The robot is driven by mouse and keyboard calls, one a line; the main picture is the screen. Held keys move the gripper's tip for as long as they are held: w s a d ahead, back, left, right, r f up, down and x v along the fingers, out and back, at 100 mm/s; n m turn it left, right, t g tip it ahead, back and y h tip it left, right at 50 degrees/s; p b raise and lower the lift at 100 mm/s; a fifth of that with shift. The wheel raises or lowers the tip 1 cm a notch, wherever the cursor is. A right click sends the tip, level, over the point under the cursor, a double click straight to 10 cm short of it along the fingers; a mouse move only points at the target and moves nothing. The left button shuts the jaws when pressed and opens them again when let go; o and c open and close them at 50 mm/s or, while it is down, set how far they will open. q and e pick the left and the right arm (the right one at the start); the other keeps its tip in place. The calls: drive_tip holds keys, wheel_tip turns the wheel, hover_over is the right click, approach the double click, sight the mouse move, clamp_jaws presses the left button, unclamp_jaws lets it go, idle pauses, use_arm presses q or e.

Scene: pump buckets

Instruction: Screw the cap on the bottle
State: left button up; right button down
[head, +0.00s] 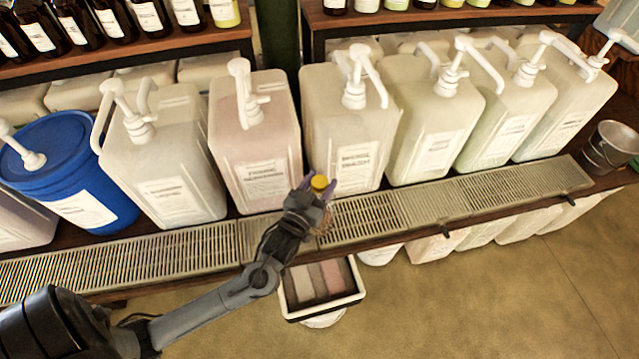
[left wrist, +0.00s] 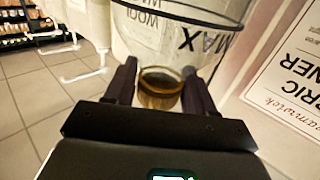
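My left gripper (head: 320,186) reaches in over the front of the slatted drip tray. Its fingers are on both sides of a small round golden-yellow cap (head: 320,182), with no clear gap to it. In the left wrist view the gripper (left wrist: 160,90) holds an amber round piece (left wrist: 160,80) with a dark middle, seemingly the same cap. A clear curved surface with dark letters and a dark line (left wrist: 180,35) shows just beyond the fingers; I cannot tell whether it is the bottle. No bottle stands out below the cap in the head view. My right gripper is not in view.
Large pump containers (head: 352,120) stand in a row behind the slatted drip tray (head: 380,215). A blue drum (head: 75,165) is at left and a metal bucket (head: 608,145) at far right. Shelved brown bottles (head: 75,20) are above. A white-rimmed bin (head: 345,302) is below the tray.

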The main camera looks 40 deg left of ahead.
use_arm(q)
drive_tip(key=c, duration=0.7)
drive_tip(key=o, duration=1.2)
drive_tip(key=shift+s, duration=0.1)
